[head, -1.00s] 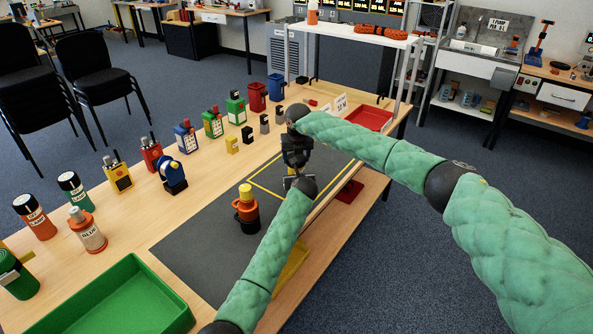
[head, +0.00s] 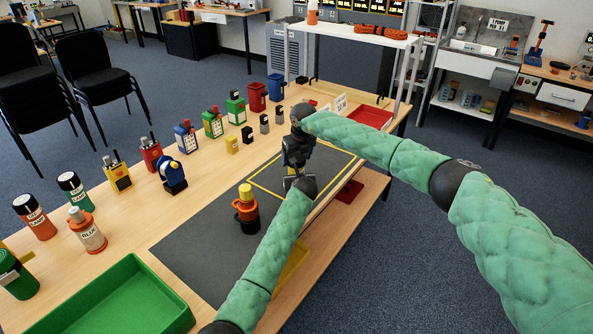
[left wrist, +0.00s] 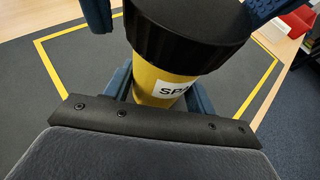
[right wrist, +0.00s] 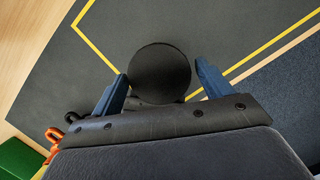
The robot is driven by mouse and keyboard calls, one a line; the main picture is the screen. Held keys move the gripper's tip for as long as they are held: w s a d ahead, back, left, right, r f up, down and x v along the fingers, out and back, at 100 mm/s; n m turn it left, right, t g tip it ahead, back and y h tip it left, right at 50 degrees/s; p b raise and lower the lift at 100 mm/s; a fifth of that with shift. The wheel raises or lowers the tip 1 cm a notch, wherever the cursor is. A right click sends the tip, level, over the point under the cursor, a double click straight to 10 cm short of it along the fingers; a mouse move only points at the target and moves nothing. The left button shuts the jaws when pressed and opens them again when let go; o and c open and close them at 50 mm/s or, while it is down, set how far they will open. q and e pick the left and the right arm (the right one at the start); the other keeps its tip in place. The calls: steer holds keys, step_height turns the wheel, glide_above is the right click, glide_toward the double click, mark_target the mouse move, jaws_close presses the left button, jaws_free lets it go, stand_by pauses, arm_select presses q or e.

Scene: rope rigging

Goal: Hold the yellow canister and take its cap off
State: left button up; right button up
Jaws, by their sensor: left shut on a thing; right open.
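The yellow canister (left wrist: 160,80) with a white label stands upright in the left wrist view. Its wide black cap (left wrist: 190,30) is on top. My left gripper (head: 299,181) is shut around the canister's body below the cap. My right gripper (head: 297,152) is above it, pointing down. In the right wrist view the cap's round top (right wrist: 160,73) lies between the two open blue fingers; whether either finger touches it I cannot tell. In the head view my grippers and wrists hide most of the canister.
A dark mat (head: 195,245) with a yellow outline lies under the work. An orange and black item with a yellow top (head: 246,210) stands on it, close to my left forearm. Several canisters and tins line the table's left side. A green tray (head: 125,300) is at the front left.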

steer(key=shift+r, duration=0.1)
steer(key=shift+w+a+v, duration=0.1)
steer(key=shift+w+v, duration=0.05)
steer(key=shift+v, duration=0.65)
steer(key=shift+w+a+v, duration=0.1)
steer(key=shift+w+v, duration=0.05)
steer(key=shift+v, duration=0.6)
steer(key=shift+w+a+v, duration=0.1)
steer(key=shift+w+v, duration=0.1)
steer(key=shift+v, duration=0.6)
steer(key=shift+r, duration=0.1)
